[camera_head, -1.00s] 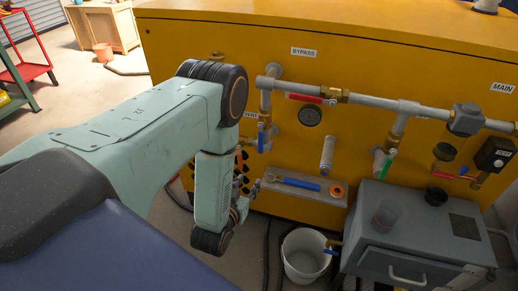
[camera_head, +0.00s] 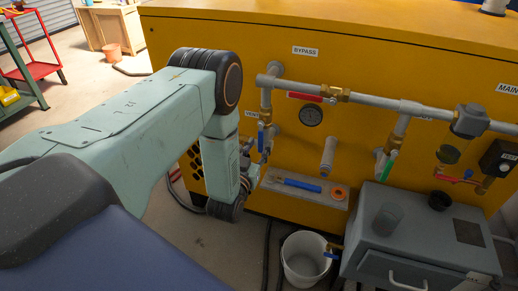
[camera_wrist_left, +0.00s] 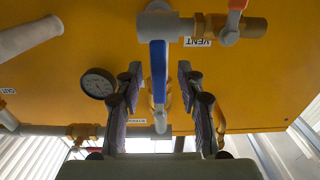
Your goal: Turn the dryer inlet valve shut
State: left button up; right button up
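A valve with a blue lever (camera_head: 261,137) sits on the pipe at the left of the yellow panel, beside a VENT label. I cannot read a dryer inlet label on any valve. In the left wrist view the blue lever (camera_wrist_left: 158,70) lies between the two fingers of my left gripper (camera_wrist_left: 158,84), with gaps on both sides. The fingers are open, and no touch shows. In the head view the wrist mostly hides this gripper (camera_head: 252,166), which is close to the panel below the blue lever. My right gripper is not in view.
A red lever (camera_head: 305,97) under the BYPASS label, a gauge (camera_head: 311,116) and a green lever (camera_head: 388,168) are on the panel. A shelf (camera_head: 335,203) holds a blue tool. A white bucket (camera_head: 304,258) and a grey box (camera_head: 418,236) stand below right.

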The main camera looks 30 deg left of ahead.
pick_arm(q)
jog(key=shift+w+a, duration=0.1)
jog(key=shift+w, duration=0.15)
jog(key=shift+w+r, duration=0.1)
jog(key=shift+r, duration=0.05)
jog(key=shift+c, duration=0.4)
jog(key=c, duration=0.3)
grip_shut()
